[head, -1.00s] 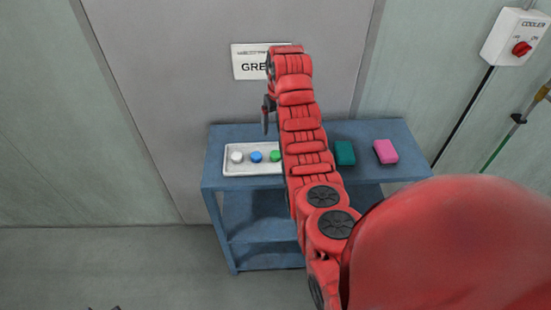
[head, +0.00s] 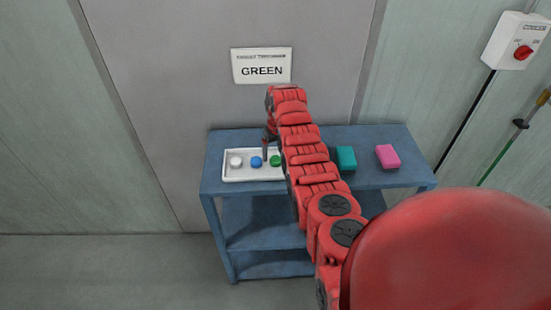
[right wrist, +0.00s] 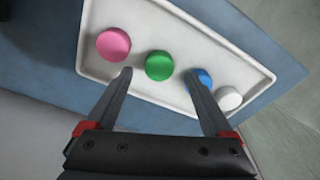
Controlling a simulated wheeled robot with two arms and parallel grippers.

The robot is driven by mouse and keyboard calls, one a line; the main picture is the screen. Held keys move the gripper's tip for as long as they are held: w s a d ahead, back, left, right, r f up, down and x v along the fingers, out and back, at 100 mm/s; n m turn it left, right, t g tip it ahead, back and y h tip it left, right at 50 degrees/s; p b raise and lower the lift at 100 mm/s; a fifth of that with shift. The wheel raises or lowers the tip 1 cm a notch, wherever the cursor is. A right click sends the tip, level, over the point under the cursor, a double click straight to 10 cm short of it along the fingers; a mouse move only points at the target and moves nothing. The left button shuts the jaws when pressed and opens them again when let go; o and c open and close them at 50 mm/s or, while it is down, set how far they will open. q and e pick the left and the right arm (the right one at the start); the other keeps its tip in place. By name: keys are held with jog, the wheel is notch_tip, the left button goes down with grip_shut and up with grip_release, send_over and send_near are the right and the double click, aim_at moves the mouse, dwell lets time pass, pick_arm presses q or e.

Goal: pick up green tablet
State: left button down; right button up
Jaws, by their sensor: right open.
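The green tablet (head: 275,160) lies in a white tray (head: 238,177) on a blue shelf table, partly beside my right arm in the head view. In the right wrist view the green tablet (right wrist: 159,66) sits between a pink tablet (right wrist: 113,44) and a blue tablet (right wrist: 202,80), with a white tablet (right wrist: 229,98) at the end. My right gripper (head: 268,146) points down over the tray. In the right wrist view its open, empty fingers (right wrist: 160,74) frame the green tablet, with one fingertip overlapping the blue one. My left gripper is not in view.
The blue table (head: 392,145) also holds a teal block (head: 346,158) and a pink block (head: 388,157) to the right of my arm. A wall sign (head: 262,66) reading GREEN hangs behind. A switch box (head: 516,41) is on the right wall.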

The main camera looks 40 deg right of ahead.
aim_at(276, 159)
jog(key=shift+w+f+b, duration=0.15)
jog(key=shift+f+b, duration=0.2)
jog(key=shift+f, duration=1.2)
jog(key=shift+d, duration=0.1)
grip_shut()
jog(key=shift+r, duration=0.2)
